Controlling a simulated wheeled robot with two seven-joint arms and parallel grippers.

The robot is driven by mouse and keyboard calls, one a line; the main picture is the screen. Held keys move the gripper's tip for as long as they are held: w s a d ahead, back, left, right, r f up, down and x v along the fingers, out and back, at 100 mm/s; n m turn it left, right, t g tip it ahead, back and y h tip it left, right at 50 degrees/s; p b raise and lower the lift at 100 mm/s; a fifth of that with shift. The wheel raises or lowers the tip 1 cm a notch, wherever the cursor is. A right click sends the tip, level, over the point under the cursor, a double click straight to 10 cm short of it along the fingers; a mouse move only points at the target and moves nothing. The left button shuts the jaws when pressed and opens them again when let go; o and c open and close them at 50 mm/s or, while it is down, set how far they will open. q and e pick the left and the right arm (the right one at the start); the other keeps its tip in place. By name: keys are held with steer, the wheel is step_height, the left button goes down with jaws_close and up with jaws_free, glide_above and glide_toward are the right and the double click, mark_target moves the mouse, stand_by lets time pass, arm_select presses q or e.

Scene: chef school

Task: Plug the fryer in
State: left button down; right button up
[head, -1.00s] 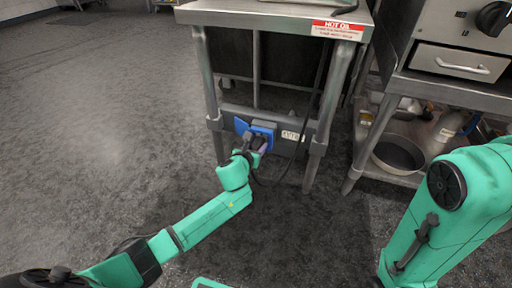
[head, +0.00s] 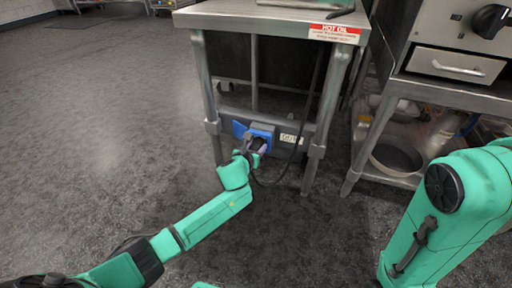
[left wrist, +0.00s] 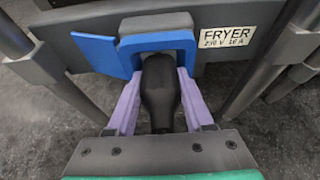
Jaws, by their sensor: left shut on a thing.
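The black plug (left wrist: 160,92) is between the purple fingers of my left gripper (left wrist: 160,105), which is shut on it. Its front end is at the blue socket (left wrist: 180,41), inside or right against the opening; I cannot tell how deep it sits. The blue socket (head: 261,134) is on the low crossbar of the steel stand, its blue lid swung open to the left. A label reading FRYER 230 V 16 A (left wrist: 227,37) is right of the socket. The black cable (head: 300,140) loops from the plug up the stand. My right gripper is not in view.
The steel stand (head: 230,16) with a HOT OIL label has legs on both sides of the socket. Right of it, a steel unit (head: 455,92) has a lower shelf with a round pan (head: 397,157). Open floor (head: 100,130) lies to the left.

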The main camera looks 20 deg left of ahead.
arm_select(q)
steer(key=shift+r, duration=0.1)
steer(key=shift+s+p, duration=0.7)
steer(key=shift+s, duration=0.05)
steer(key=shift+s+a+p, duration=0.1)
steer(key=shift+s+p, duration=0.3)
steer(key=shift+s, duration=0.35)
steer(key=shift+p, duration=0.3)
stand_by(0.3)
steer(key=shift+p, duration=0.45)
steer(key=shift+w+b, duration=0.35)
steer(key=shift+w, duration=1.2)
stand_by(0.5)
